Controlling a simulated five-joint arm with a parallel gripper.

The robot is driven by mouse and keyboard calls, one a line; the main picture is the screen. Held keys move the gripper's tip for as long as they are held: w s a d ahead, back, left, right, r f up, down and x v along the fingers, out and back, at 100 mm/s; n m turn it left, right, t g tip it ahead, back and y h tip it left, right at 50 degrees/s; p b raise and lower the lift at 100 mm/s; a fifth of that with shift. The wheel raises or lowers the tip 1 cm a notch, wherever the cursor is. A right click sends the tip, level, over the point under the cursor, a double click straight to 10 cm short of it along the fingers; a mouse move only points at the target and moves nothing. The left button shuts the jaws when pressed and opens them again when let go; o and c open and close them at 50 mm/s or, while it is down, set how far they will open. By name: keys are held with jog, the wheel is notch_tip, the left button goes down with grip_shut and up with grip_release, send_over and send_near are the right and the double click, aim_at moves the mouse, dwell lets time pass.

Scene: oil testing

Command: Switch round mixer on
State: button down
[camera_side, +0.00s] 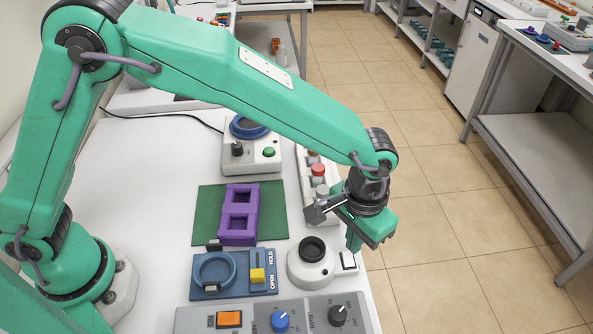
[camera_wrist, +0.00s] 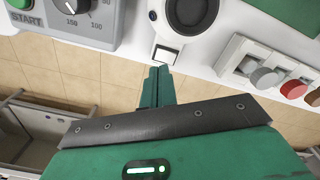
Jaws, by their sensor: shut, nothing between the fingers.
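The round mixer (camera_side: 306,272) is a white round body with a dark cup on top, near the table's right edge. A white square switch (camera_side: 348,262) in a dark frame sits on its right side. In the wrist view the mixer (camera_wrist: 157,15) is at the top, partly cut off, with the switch (camera_wrist: 166,55) below it. My gripper (camera_side: 354,243) is shut and empty, pointing down beside the mixer. In the wrist view its fingertips (camera_wrist: 157,72) appear just below the switch; I cannot tell whether they touch it. Whether the switch is on is unclear.
A rack with red and grey caps (camera_side: 306,207) stands behind the mixer. A blue holder (camera_side: 233,290) lies to its left, and a grey control panel (camera_side: 195,320) with knobs in front. A purple rack (camera_side: 238,239) stands on a green mat (camera_side: 208,212). The floor lies beyond the table edge.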

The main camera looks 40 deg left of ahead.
jog(key=shift+r, duration=1.05)
jog(key=shift+a+r, duration=0.1)
jog(key=s+a+r+n+t+h, duration=0.1)
jog(key=a+r, duration=0.6)
jog(key=a, duration=0.3)
jog(key=s+a+r+t, duration=0.1)
jog(key=a+r+t, duration=0.1)
jog(key=a+r, duration=0.6)
jog(key=s+a+n+t, duration=0.1)
jog(key=s+a, duration=0.4)
jog(key=a, duration=0.3)
jog(key=s+a+n+t+y, duration=0.1)
jog(key=s+a, duration=0.5)
jog(key=a, duration=0.2)
jog(key=shift+s+a+t, duration=0.15)
jog(key=shift+s+t, duration=0.15)
